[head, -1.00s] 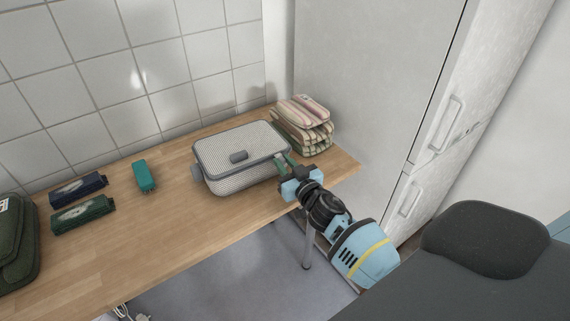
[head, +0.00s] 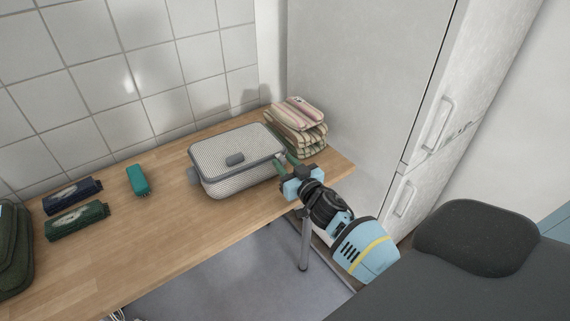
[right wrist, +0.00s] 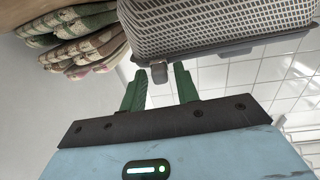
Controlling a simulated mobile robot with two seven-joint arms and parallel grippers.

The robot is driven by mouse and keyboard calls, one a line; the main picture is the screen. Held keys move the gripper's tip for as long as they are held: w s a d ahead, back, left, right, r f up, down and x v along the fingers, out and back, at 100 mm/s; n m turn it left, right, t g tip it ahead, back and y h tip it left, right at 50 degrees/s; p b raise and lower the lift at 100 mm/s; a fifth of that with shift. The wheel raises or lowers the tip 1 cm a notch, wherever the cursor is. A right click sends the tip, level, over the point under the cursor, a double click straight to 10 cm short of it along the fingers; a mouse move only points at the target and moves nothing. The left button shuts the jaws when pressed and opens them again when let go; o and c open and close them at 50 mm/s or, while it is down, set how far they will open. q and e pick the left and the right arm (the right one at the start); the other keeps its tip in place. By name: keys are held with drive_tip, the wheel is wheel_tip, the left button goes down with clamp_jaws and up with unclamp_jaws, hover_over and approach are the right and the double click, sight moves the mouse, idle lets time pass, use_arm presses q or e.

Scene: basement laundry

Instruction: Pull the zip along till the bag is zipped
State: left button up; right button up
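The bag (head: 238,178) is a grey mesh box shape with a dark-edged lid and a grey handle on top, upright on the wooden table. It also shows in the right wrist view (right wrist: 215,28). My right gripper (head: 285,160) is at the bag's right front corner with its green fingers apart. In the right wrist view, a small grey tab (right wrist: 159,73), seemingly the zip pull, shows between the fingertips (right wrist: 160,70). Whether either finger touches it I cannot tell. The zip's closure line is too small to read. My left gripper is not in view.
Folded striped cloths (head: 297,128) are stacked close to the right gripper, behind it. A teal case (head: 138,180), a navy case (head: 72,195) and a green case (head: 76,221) lie left on the table (head: 150,245). A tall light cabinet (head: 375,80) stands to the right.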

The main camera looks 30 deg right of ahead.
drive_tip(key=shift+o, duration=0.5)
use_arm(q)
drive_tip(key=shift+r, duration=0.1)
use_arm(e)
drive_tip(key=s, duration=0.7)
drive_tip(key=shift+s+a, duration=0.2)
drive_tip(key=shift+s, duration=0.2)
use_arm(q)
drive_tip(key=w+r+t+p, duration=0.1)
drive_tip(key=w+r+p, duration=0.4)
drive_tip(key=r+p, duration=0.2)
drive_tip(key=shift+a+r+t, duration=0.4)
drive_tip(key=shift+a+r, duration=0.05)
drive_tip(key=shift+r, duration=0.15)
use_arm(e)
drive_tip(key=s+a+f+n+g+y, duration=0.1)
drive_tip(key=s+a+f+g, duration=0.2)
drive_tip(key=s, duration=0.9)
drive_tip(key=s+a+f+g+y, duration=0.1)
drive_tip(key=s+a+f+g, duration=0.2)
drive_tip(key=s, duration=0.9)
drive_tip(key=s+a+f+n+g+y, duration=0.1)
drive_tip(key=s+a+f+g, duration=0.2)
drive_tip(key=s+a+f, duration=0.3)
drive_tip(key=s+a, duration=0.3)
drive_tip(key=s, duration=0.2)
drive_tip(key=shift+s+n, duration=0.3)
drive_tip(key=shift+s, duration=0.1)
drive_tip(key=shift+a+f, duration=0.1)
drive_tip(key=shift+f, duration=0.05)
